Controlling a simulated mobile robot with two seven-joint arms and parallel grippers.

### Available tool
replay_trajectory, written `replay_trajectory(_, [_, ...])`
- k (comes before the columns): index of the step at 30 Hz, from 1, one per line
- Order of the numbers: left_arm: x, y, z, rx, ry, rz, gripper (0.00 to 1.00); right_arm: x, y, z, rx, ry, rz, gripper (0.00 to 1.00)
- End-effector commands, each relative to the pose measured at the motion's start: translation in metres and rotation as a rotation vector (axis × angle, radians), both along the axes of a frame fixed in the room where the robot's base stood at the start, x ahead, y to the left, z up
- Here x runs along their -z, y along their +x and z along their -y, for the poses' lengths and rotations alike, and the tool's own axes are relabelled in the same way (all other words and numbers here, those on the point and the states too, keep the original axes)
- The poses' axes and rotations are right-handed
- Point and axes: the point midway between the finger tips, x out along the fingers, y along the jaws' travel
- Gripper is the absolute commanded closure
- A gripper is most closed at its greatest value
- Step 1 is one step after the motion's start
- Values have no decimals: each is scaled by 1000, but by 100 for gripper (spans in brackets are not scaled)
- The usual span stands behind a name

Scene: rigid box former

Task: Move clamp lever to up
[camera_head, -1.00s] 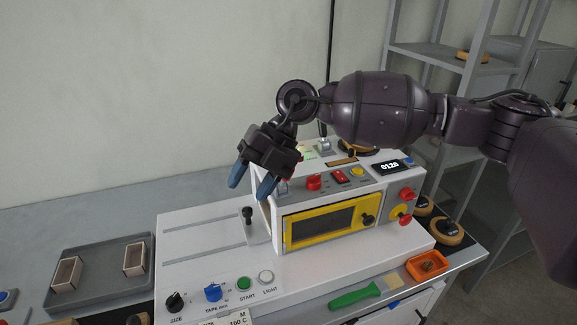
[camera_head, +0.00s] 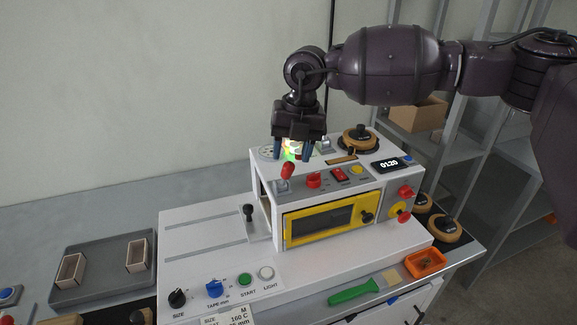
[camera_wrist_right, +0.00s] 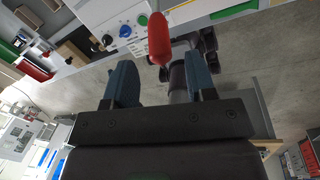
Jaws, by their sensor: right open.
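A lever with a red grip (camera_head: 287,171) stands on the upper front left of the white machine (camera_head: 180,225); I take it for the clamp lever, though no label on it is readable. The red grip also shows in the right wrist view (camera_wrist_right: 159,38), just beyond and between the fingertips. My right gripper (camera_head: 306,157) is over the machine top, open and empty, fingers pointing down, close behind the lever. I cannot tell whether it touches the lever. The lever's base is partly hidden. My left gripper is not in view.
A black-knobbed lever (camera_head: 249,212) stands lower left of the machine's yellow-framed door (camera_head: 320,222). A tape roll (camera_head: 360,138) sits on top behind the display (camera_head: 391,165). A grey tray (camera_head: 100,270) with two small boxes lies left. The machine's flat left deck is mostly clear.

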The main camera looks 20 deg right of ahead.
Motion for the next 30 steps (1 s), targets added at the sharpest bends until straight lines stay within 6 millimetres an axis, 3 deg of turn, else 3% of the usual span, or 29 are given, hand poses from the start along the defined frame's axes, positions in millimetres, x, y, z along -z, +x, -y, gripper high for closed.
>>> replay_trajectory(9, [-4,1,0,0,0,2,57,38,1,-6,0,-1,-1,49])
replay_trajectory(21, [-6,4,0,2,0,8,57,44,2,-7,0,1,0,49])
replay_trajectory(30, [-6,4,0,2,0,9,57,44,2,-7,-1,0,0,94])
